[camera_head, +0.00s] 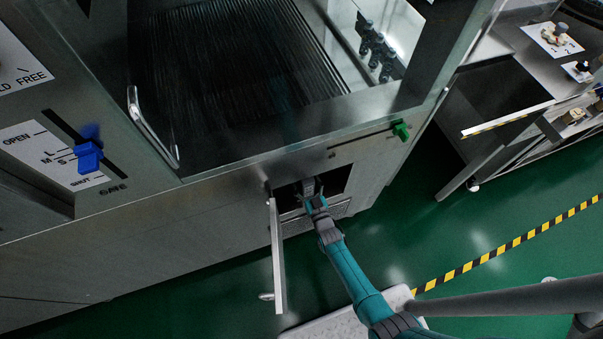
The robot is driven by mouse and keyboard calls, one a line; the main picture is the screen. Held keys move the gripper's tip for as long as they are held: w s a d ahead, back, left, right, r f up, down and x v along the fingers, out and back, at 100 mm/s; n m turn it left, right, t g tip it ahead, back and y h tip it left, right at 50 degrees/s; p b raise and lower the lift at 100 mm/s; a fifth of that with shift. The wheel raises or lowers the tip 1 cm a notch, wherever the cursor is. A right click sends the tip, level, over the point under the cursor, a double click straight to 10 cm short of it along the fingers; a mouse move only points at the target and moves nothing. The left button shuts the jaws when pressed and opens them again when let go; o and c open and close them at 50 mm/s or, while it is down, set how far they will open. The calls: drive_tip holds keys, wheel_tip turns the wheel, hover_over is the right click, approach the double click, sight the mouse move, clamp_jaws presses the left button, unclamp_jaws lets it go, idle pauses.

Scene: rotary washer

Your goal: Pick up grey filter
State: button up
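A small open compartment (339,179) sits low in the front of the steel washer, with a dark inside. A grey, mesh-like panel (338,210) shows at its lower edge; it may be the grey filter, but I cannot tell for sure. My gripper (308,187) is at the mouth of this compartment, just above and left of the grey panel. My teal arm reaches up to it from below. The fingertips are small and dark against the opening, so I cannot tell whether they are open, shut or touching anything.
The compartment's door (277,255) stands open just left of my arm. A green knob (401,131) and a blue gate lever (88,157) stick out from the washer. Green floor (480,235) with a yellow-black stripe (500,248) is clear to the right.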

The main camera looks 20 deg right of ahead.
drive_tip(key=shift+w, duration=0.6)
drive_tip(key=c, duration=1.3)
drive_tip(key=shift+c, duration=0.6)
drive_tip(key=shift+s+r, duration=0.1)
